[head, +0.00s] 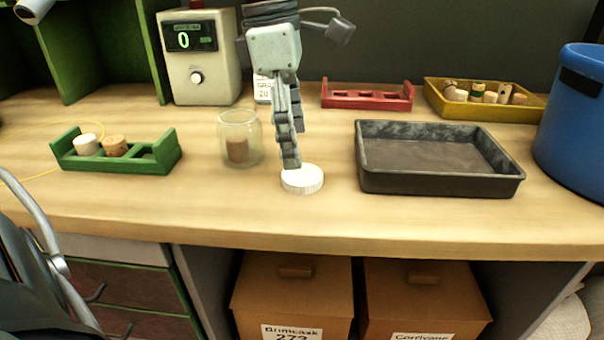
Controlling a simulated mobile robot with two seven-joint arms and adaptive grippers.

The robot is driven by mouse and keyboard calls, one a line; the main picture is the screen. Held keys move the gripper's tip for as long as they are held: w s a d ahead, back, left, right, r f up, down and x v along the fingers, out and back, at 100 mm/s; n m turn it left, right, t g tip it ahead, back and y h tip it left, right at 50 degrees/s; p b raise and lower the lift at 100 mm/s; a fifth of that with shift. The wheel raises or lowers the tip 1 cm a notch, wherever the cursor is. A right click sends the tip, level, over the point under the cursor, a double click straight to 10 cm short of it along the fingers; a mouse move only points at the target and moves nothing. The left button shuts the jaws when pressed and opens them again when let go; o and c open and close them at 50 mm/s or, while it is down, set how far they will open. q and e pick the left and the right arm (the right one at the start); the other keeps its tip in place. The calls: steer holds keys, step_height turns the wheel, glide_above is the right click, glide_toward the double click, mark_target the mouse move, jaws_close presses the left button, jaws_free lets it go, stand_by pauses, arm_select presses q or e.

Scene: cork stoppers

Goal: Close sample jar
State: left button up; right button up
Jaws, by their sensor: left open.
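A clear glass jar (240,128) stands upright on the bench with something brown, like a cork, at its bottom; no lid shows on its mouth. A white round lid (303,180) with a ridged rim lies flat on the bench, to the right of the jar and nearer the front edge. My left gripper (291,162) points down with its open fingertips right at the lid's back edge, seen nearly side-on. Whether the fingers touch the lid cannot be told. My right gripper is not in view.
A green rack (160,154) with two stoppers is at left. A dark tray (370,177) is right of the lid. Behind are a display box (215,76), a red rack (367,103) and a yellow tray (500,112) of stoppers. A blue bin (575,130) stands far right.

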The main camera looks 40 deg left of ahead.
mark_target(302, 174)
arm_select(q)
steer(key=f, duration=0.5)
steer(key=shift+w+d, duration=0.25)
steer(key=shift+w, duration=0.1)
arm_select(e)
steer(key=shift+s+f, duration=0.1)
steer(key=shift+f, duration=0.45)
arm_select(q)
steer(key=shift+c, duration=0.4)
steer(key=c, duration=0.7)
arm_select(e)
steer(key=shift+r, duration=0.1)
